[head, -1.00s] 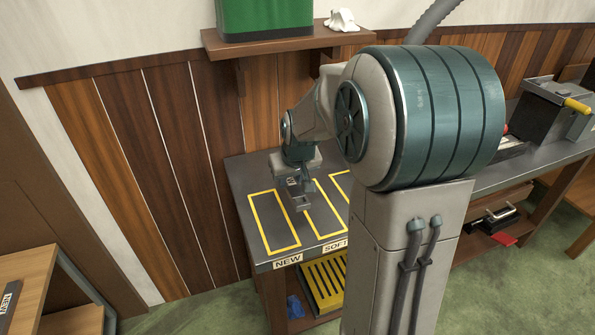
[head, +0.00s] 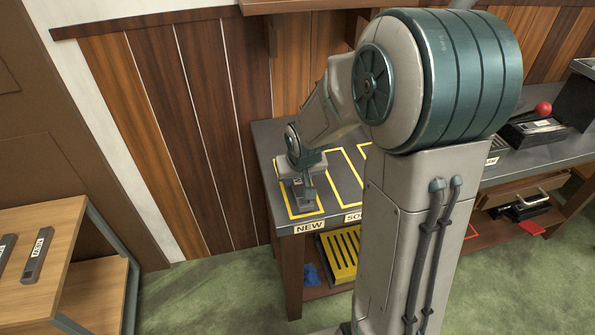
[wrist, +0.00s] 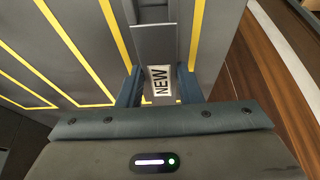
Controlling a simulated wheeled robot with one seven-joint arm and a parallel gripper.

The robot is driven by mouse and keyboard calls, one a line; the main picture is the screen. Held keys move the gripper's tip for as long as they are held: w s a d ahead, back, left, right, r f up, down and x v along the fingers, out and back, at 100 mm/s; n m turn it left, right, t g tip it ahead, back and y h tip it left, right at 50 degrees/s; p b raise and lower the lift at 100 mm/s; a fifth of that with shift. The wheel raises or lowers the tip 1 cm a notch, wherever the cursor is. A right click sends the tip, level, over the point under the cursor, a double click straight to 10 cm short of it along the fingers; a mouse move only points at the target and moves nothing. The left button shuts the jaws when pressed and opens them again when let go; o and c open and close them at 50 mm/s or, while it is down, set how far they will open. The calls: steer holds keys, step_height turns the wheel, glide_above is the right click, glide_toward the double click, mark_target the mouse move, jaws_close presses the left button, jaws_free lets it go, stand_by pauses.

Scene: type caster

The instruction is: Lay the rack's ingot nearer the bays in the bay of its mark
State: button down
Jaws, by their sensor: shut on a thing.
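My gripper (head: 304,188) is over the NEW bay (head: 291,208), a yellow outline at the left end of the grey bench. In the wrist view my gripper (wrist: 159,88) is shut on a grey ingot (wrist: 153,42) with a white NEW label facing up. The ingot lies lengthwise between the bay's two long yellow lines. It also shows under the jaws in the head view (head: 305,202). It is at or close above the bench top; I cannot tell if it touches. The bench's front plate reads NEW (head: 310,227).
A wooden rack (head: 75,215) at lower left bears two dark ingots, one (head: 38,256) marked NEW. Other yellow bays lie right of the NEW bay, partly behind my arm. A yellow slatted thing (head: 338,257) is below the bench.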

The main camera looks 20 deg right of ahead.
steer(key=c, duration=1)
jaws_free()
steer(key=shift+r, duration=0.1)
steer(key=p+v, duration=0.2)
steer(key=v, duration=1)
steer(key=s, duration=0.5)
steer(key=s+g, duration=0.1)
steer(key=s, duration=0.4)
steer(key=s+r+g, duration=0.1)
steer(key=s, duration=0.5)
steer(key=shift+s+a, duration=0.1)
steer(key=shift+a, duration=0.15)
